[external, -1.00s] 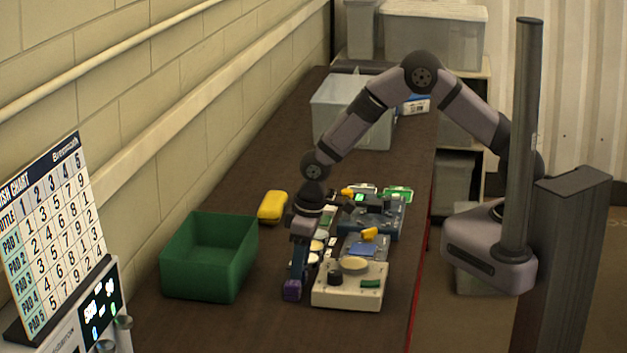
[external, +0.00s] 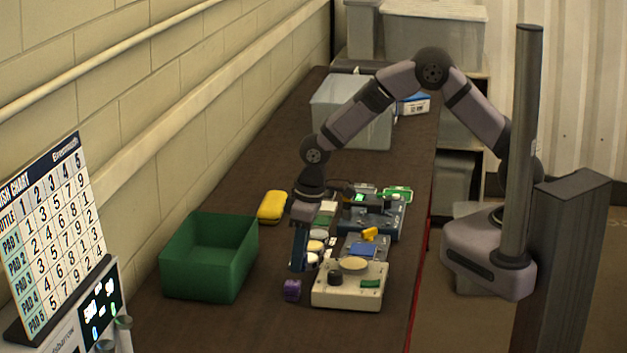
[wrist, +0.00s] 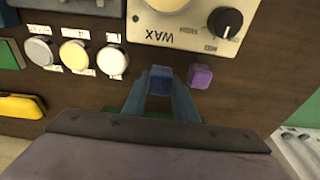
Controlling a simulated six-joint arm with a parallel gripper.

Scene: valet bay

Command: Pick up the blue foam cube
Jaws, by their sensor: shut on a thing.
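The blue foam cube (wrist: 160,79) sits between my two blue-grey fingertips in the wrist view. My gripper (wrist: 160,86) is shut on it. In the external view, my gripper (external: 299,264) points down just left of the cream control box, a little above the bench. The cube is hard to tell from the dark blue fingers there. A purple cube (external: 292,290) lies on the bench just in front of the gripper, apart from it. It also shows right of the fingers in the wrist view (wrist: 200,76).
A cream box (external: 333,298) marked WAX stands right of the purple cube. An open green bin (external: 170,277) stands left of my gripper. A yellow sponge (external: 272,206) and several panels with buttons lie farther back. The brown bench (external: 250,325) is clear in front.

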